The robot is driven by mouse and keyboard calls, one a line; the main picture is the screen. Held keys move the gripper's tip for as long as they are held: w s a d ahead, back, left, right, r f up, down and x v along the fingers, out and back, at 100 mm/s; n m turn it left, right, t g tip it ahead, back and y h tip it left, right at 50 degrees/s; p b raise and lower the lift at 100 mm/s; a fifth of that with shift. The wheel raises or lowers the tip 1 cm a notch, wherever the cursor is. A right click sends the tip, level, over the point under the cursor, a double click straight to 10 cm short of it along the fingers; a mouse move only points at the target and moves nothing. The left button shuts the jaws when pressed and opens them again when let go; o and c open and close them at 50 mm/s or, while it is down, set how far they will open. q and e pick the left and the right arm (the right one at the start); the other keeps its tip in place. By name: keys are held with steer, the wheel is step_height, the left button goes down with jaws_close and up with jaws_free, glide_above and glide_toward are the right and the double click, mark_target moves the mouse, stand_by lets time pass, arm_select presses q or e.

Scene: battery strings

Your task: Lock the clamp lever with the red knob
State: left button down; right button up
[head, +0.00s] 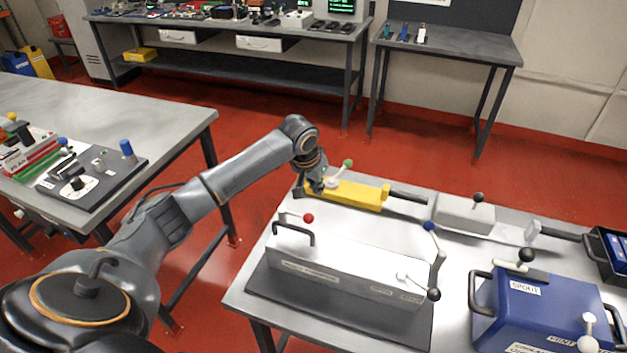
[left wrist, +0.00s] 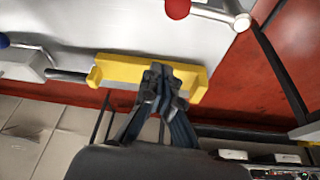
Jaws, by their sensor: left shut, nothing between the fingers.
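The red knob (head: 308,218) sits at the end of a short lever at the far left corner of a long light-grey box. In the left wrist view the red knob (left wrist: 178,8) and its silver arm show at the top edge, the arm running right to a pivot. My left gripper (head: 312,188) is shut and empty, beyond the red knob and apart from it. It is at the left end of a yellow block (head: 362,196). In the left wrist view the shut fingertips (left wrist: 162,72) overlap the yellow block (left wrist: 112,74). My right gripper is in no view.
The grey box has a black handle (head: 293,233), a blue-knobbed lever (head: 429,226) and a black-knobbed lever (head: 434,294). A green knob (head: 348,163) stands by the yellow block. A blue box (head: 540,310) stands at right. A second bench (head: 180,118) is at left.

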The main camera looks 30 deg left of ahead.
mark_target(296, 214)
arm_select(q)
steer(key=f+p, duration=0.1)
steer(key=s+f, duration=0.1)
steer(key=f, duration=0.1)
steer(key=s+f+p, duration=0.1)
steer(key=f, duration=0.1)
steer(key=shift+s+f+p, duration=0.1)
steer(key=shift+s+p, duration=0.05)
steer(key=shift+p, duration=0.2)
